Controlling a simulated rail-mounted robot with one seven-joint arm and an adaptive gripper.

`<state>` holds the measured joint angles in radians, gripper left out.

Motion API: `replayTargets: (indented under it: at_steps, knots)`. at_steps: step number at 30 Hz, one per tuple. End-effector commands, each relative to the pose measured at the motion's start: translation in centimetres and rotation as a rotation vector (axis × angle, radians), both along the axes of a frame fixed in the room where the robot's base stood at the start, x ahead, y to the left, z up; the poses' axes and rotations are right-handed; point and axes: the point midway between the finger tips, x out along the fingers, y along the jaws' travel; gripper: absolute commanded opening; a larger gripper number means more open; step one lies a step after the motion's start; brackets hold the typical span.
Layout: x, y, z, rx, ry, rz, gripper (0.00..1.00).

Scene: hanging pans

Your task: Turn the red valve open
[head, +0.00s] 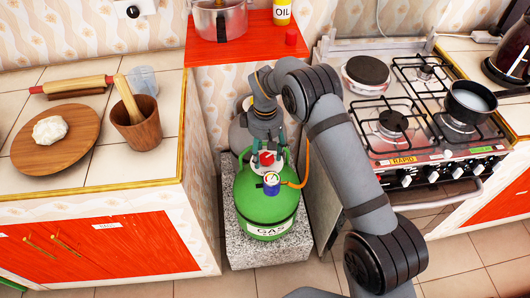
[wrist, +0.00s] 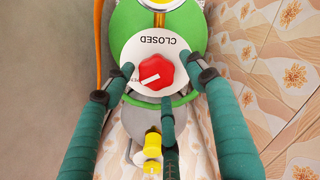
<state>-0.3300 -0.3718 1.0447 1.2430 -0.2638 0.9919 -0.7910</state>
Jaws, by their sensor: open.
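The red valve (wrist: 156,72) is a lobed knob on a white disc (wrist: 150,46) marked CLOSED, upside down in the wrist view. A white line on the knob points to the lower left; other lettering there is partly hidden. In the head view the red valve (head: 266,158) sits on top of the green gas bottle (head: 262,203). My gripper (wrist: 162,80) is open, with three green fingers spread around the knob: one left, one right, one below. The fingers appear apart from the knob. In the head view my gripper (head: 266,147) is above the bottle.
An orange hose (head: 304,165) runs from a gauge (head: 271,183) toward the stove (head: 400,115). The bottle stands on a speckled block (head: 240,245) between the counter (head: 120,205) and stove. Another bottle (head: 238,132) stands behind. A red shelf (head: 248,44) is above.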

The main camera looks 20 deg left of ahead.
Motion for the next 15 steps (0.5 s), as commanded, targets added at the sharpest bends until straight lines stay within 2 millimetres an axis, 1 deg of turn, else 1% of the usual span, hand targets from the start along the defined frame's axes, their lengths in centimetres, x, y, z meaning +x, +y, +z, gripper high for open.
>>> replayTargets:
  at_steps: [4, 7, 11, 15]
  knots:
    - [0.0, -0.1, 0.2, -0.001, 0.0, -0.001, 0.56]
    - [0.0, -0.1, 1.3, 0.0, 0.0, -0.002, 0.56]
    - [0.1, 0.0, 3.7, 0.001, -0.003, -0.002, 0.56]
    - [0.1, 0.0, 6.9, 0.003, -0.004, -0.001, 0.56]
